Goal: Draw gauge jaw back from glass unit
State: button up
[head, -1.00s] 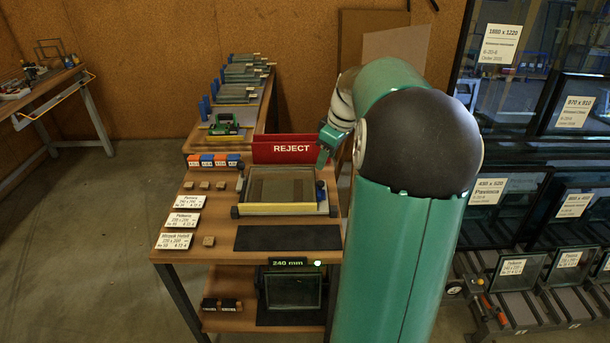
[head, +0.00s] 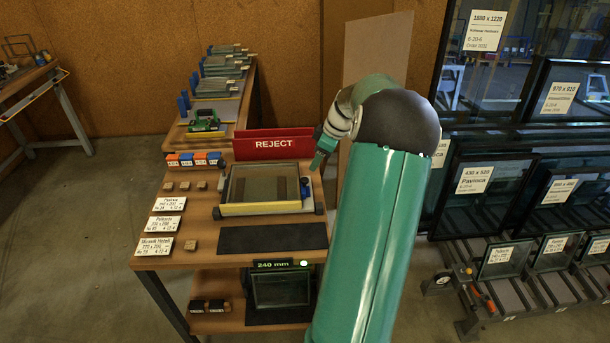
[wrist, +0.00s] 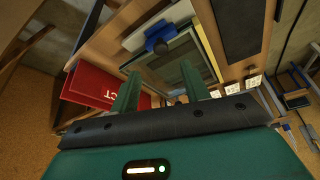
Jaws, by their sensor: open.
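The glass unit (head: 262,184) lies flat in a measuring frame with a yellow front bar (head: 261,208) on the bench. The gauge jaw (head: 305,188) is a small blue piece at the frame's right end. In the wrist view the blue jaw (wrist: 157,42) with its dark round knob sits at the edge of the glass unit (wrist: 188,55). My gripper (head: 317,164) hangs just behind and above the jaw in the head view. In the wrist view its green fingers (wrist: 160,87) are spread with nothing between them, apart from the jaw. I cannot tell whether the jaw touches the glass.
A red REJECT bin (head: 273,145) stands behind the frame. A display (head: 273,264) reads 240 mm beside a lit green lamp. White cards (head: 165,225) and small blocks lie along the bench's left side. A dark mat (head: 259,239) in front is bare. Glass racks (head: 510,190) stand right.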

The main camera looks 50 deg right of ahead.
aim_at(305, 179)
jog(key=x, duration=0.8)
jog(key=shift+w+a+f, duration=0.15)
jog(key=shift+w+f, duration=0.05)
jog(key=shift+f, duration=0.05)
jog(key=shift+c, duration=0.3)
